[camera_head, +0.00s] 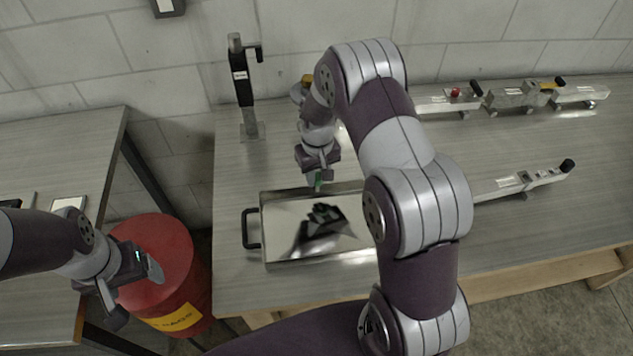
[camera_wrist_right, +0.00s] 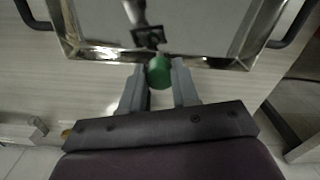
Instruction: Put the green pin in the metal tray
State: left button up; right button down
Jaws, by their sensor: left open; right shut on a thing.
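The metal tray (camera_head: 283,222) lies on the grey workbench, shiny and mirror-like, with a dark handle at its left end. My right gripper (camera_head: 319,178) is shut on the green pin (camera_head: 319,185) at the tray's back edge, and the arm covers the tray's right end. In the right wrist view the green pin (camera_wrist_right: 158,71) sits between the two fingertips, close to the tray's rim (camera_wrist_right: 105,53). The tray surface reflects the gripper and pin. My left gripper (camera_head: 133,290) is open and empty, over the red barrel at the left.
A red barrel (camera_head: 155,255) stands between the left table (camera_head: 50,145) and the workbench (camera_head: 235,290). A black upright clamp (camera_head: 241,85) stands at the back left of the bench. Metal fixtures (camera_head: 515,97) line the back right, and another lever fixture (camera_head: 522,180) lies nearer.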

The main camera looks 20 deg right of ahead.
aim_at(316, 186)
jog(key=f, duration=0.1)
jog(key=f+p, duration=0.1)
jog(key=f, duration=0.2)
jog(key=shift+a, duration=0.25)
jog(key=shift+d+f, duration=0.1)
jog(key=shift+f, duration=0.15)
jog(key=c, duration=0.8)
grip_release()
jog(key=shift+c, duration=0.2)
